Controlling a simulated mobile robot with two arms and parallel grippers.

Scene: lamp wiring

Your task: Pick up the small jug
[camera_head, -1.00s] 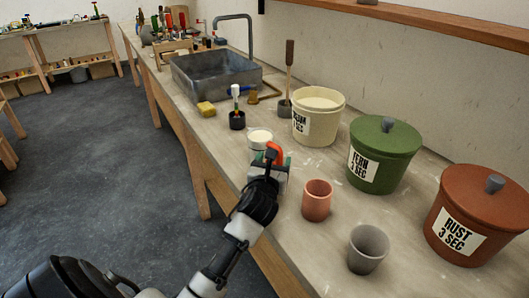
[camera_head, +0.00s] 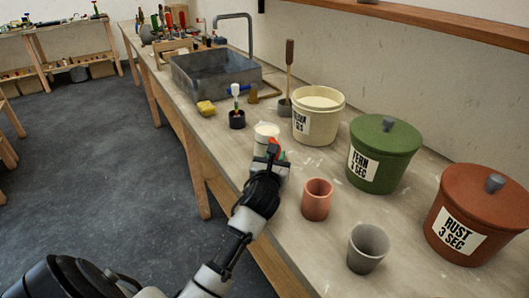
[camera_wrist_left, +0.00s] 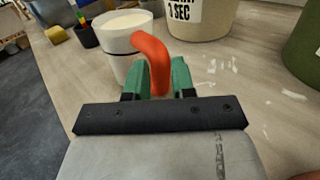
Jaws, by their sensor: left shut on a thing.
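The small jug (camera_head: 265,133) is a pale cup-shaped vessel with a cream-coloured filling and an orange-red handle. It is at the front half of the bench, in front of the cream bucket. My left gripper (camera_head: 276,153) is shut on its handle, on the near side of the jug. In the left wrist view the jug (camera_wrist_left: 117,32) is at the upper left, and its curved handle passes between the green fingertips (camera_wrist_left: 158,78). I cannot tell whether its base touches the bench. My right gripper is not in view.
A terracotta cup (camera_head: 316,200) and a grey cup (camera_head: 367,249) stand right of my gripper. Behind are the open cream bucket (camera_head: 317,117), the lidded green bucket (camera_head: 381,160) and rust bucket (camera_head: 474,222). A dark brush pot (camera_head: 237,120) and yellow sponge (camera_head: 205,108) stand left.

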